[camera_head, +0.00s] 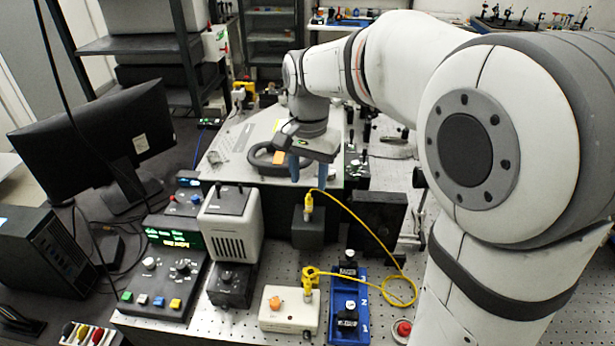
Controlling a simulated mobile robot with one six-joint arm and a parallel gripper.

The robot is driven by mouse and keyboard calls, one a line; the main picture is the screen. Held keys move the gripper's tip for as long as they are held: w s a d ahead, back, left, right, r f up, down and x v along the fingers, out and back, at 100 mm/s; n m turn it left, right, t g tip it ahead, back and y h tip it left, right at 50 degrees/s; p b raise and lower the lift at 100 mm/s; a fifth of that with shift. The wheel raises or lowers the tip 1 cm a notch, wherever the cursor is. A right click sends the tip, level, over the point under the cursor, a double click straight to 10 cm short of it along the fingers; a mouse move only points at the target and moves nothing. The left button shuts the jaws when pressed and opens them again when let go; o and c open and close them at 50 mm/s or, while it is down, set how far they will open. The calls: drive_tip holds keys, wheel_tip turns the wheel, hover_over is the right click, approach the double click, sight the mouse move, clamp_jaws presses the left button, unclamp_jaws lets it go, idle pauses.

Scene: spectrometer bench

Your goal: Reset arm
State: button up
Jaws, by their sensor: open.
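My arm reaches from the right side of the view over the bench to the middle. My gripper (309,172) points down above the bench, behind the yellow cable's upper plug. Its blue-grey fingers are apart, and I see nothing between them. A dark block (307,228) with the yellow plug (308,203) on top stands just below and in front of the gripper. I cannot tell from this view how much height lies between the fingers and the things below.
A yellow cable (385,250) loops across the perforated bench. A beige lamp-like box (231,225), a control box with a green display (172,240), a white box (290,310) and a blue mount (350,320) crowd the front. A monitor (95,145) stands at left.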

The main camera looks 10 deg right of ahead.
drive_tip(key=s+d+f+n+t, duration=0.1)
drive_tip(key=s+d+n, duration=0.2)
drive_tip(key=s, duration=0.5)
drive_tip(key=s+d+f+n+t, duration=0.2)
drive_tip(key=s+d, duration=0.4)
drive_tip(key=s, duration=0.3)
drive_tip(key=shift+d+n, duration=0.2)
drive_tip(key=shift+n, duration=0.2)
